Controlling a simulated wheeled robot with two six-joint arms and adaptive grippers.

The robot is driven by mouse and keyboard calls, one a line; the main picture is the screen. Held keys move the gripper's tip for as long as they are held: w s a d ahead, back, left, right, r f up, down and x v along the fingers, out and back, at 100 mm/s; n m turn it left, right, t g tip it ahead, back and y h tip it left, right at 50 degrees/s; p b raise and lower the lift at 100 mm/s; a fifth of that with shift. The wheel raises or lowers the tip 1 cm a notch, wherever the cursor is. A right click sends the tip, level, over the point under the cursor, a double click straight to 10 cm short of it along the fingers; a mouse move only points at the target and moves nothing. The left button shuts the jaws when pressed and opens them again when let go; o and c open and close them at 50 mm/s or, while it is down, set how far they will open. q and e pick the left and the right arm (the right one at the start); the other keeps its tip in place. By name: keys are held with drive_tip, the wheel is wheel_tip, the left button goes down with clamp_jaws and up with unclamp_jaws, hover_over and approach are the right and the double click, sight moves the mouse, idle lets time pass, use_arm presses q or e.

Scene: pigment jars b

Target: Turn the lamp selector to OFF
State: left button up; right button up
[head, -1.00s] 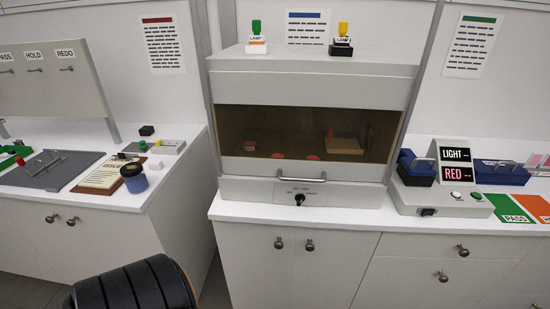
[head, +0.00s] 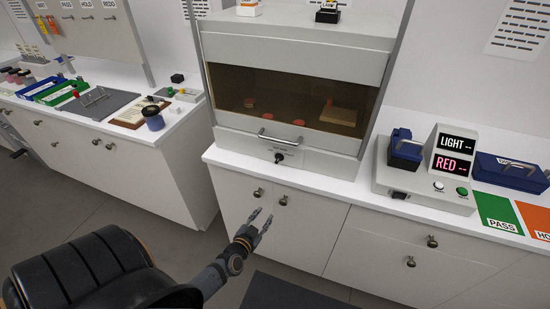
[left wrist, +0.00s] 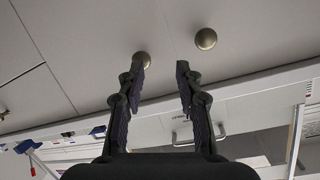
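The lamp selector (head: 279,157) is a small black knob on the front panel of the grey viewing cabinet (head: 290,60), below the cabinet's bar handle. Its printed labels are too small to read in the head view now. My left gripper (head: 262,222) is open and empty, in front of the lower cupboard doors, below the selector and apart from it. In the left wrist view the two fingers (left wrist: 162,75) stand apart with nothing between them. The cabinet's handle also shows there; I cannot make out the selector. My right gripper is not in view.
A tinted window closes the cabinet, with several red discs inside. Door knobs (head: 283,199) project near my left gripper. A blue-banded jar (head: 153,118) stands on the left counter.

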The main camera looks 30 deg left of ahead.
sight(277, 161)
use_arm(q)
wheel_tip(277, 161, up, 15)
drive_tip(key=w+t+y, duration=0.1)
drive_tip(key=w+t, duration=0.2)
drive_tip(key=shift+n+y, duration=0.4)
drive_tip(key=x, duration=1)
drive_tip(key=shift+w+a+f, duration=0.1)
drive_tip(key=shift+a+f, duration=0.05)
drive_tip(key=shift+a, duration=0.1)
clamp_jaws()
